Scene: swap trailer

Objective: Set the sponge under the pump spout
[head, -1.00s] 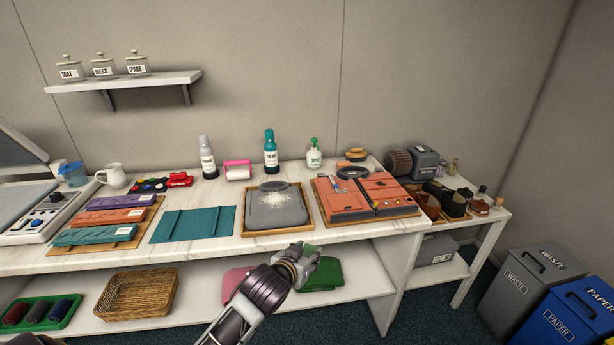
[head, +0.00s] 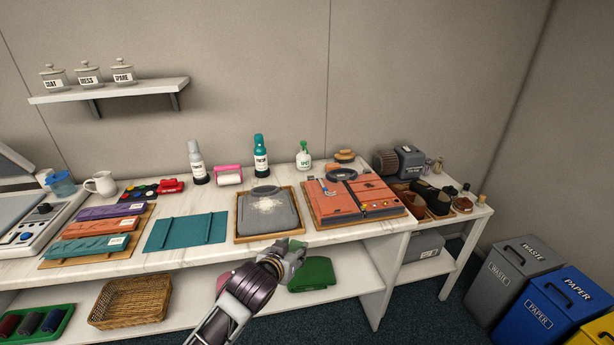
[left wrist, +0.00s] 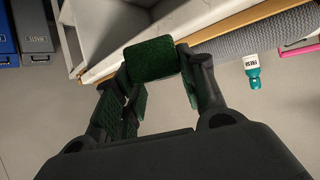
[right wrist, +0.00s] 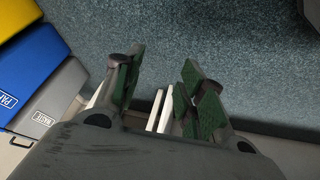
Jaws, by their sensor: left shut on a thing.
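A dark green block, which looks like the sponge (left wrist: 152,58), is held between the fingertips of my left gripper (left wrist: 160,85). In the head view my left gripper (head: 287,256) is in front of the table's front edge, with a small green part showing at its tip. The pump bottle (head: 304,157), white with a green pump head, stands upright at the back of the table, well apart from the gripper. Its spout is too small to make out clearly. My right gripper (right wrist: 160,95) is open and empty over the dark carpet, outside the head view.
A grey tray with white powder (head: 243,224) and an orange panel set (head: 352,201) lie in front of the bottle. A teal bottle (head: 260,158) stands to its left and sponge-like tan blocks (head: 345,156) to its right. Bins (head: 512,270) stand at the right.

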